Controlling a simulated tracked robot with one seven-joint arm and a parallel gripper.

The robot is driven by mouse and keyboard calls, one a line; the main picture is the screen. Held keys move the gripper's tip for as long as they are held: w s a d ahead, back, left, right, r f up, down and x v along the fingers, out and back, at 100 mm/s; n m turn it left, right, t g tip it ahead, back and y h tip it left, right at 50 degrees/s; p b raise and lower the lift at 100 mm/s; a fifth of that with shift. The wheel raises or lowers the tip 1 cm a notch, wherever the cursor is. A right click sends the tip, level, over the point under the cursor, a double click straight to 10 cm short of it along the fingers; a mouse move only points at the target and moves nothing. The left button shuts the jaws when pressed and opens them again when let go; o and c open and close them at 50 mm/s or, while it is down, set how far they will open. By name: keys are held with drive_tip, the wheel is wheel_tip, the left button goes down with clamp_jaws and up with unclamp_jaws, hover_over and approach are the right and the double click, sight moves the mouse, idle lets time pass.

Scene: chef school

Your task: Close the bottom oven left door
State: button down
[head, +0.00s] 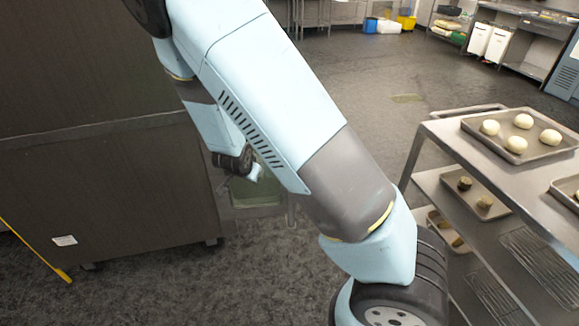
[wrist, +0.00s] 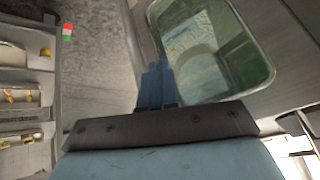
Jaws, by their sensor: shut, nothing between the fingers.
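The bottom oven left door (wrist: 292,75) is a grey metal door with a greenish glass window, large at the upper right of the wrist view. In the head view the door's window (head: 256,197) shows low behind my arm, standing out beyond the right edge of a dark metal cabinet, so the door looks open. My gripper (wrist: 155,72) is shut and empty, its blue fingertips beside the left edge of the window. I cannot tell whether they touch the door. My arm hides part of the door in the head view.
The dark oven cabinet (head: 100,185) fills the left. A yellow pole (head: 38,252) lies against it. A metal trolley (head: 440,135) with trays of dough and pastries stands close on the right. Open dark floor (head: 345,80) lies behind.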

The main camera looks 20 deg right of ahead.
drive_tip(key=d+f+t+h, duration=0.3)
drive_tip(key=f+h, duration=0.3)
drive_tip(key=f, duration=0.2)
drive_tip(key=w+d+r+t+h, duration=0.1)
drive_tip(key=w+d+t+h, duration=0.2)
drive_tip(key=w+d, duration=0.6)
drive_tip(key=shift+d+r+t, duration=0.2)
drive_tip(key=shift+d+t, duration=0.3)
drive_tip(key=shift+d, duration=0.65)
